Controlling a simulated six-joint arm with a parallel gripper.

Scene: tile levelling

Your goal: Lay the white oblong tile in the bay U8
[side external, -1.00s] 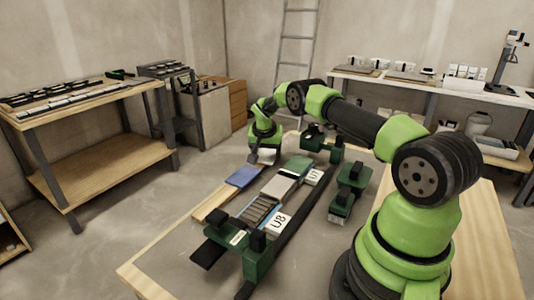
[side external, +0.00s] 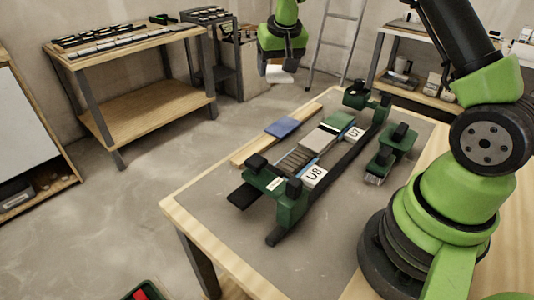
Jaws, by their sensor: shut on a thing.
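My gripper (side external: 281,66) is raised high at the top of the view, pointing down. It is shut on the white tile (side external: 280,76), which hangs well above and behind the workbench; the gripper partly hides it. The bay U8 (side external: 293,160) shows as an open ribbed stretch at the near end of the dark green fixture (side external: 291,203), beside the white U8 label (side external: 314,176). No tile covers those ribs.
A grey tile (side external: 315,139) and a green tile (side external: 341,120) lie farther along the fixture, near the U7 label (side external: 354,133). A blue tile (side external: 283,127) lies on a wooden strip (side external: 250,150) to the left. A green clamp-like device (side external: 390,150) stands right.

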